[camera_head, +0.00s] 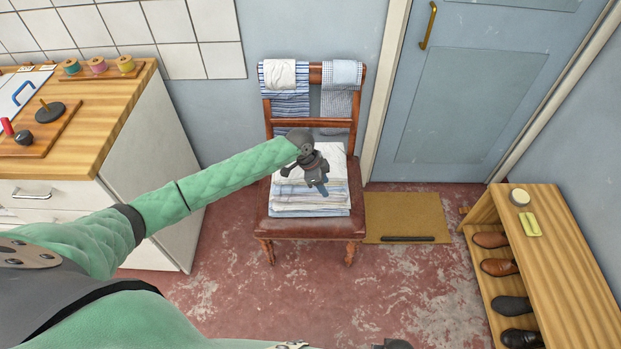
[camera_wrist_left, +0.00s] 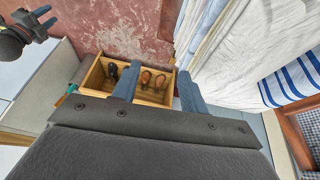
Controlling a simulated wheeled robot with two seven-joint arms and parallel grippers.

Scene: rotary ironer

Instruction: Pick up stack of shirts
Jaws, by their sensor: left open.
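The stack of shirts (camera_head: 310,200), folded white and pale blue striped cloth, lies on the seat of a brown wooden chair (camera_head: 314,226). My left gripper (camera_head: 322,186) is over the upper right part of the stack and hides some of it. In the left wrist view the stack (camera_wrist_left: 235,60) is right of the open fingers (camera_wrist_left: 158,88), with no cloth visible between them. Whether a finger touches the stack is unclear. My right gripper (camera_wrist_left: 46,16) shows at the upper left of the wrist view, its fingers apart and empty.
Striped and white cloths (camera_head: 285,85) hang over the chair back. A wooden shoe rack (camera_head: 560,260) stands at right, a counter (camera_head: 95,110) at left. A doormat (camera_head: 405,215) lies beside the chair before a blue door (camera_head: 465,90). Red floor (camera_head: 280,295) in front is clear.

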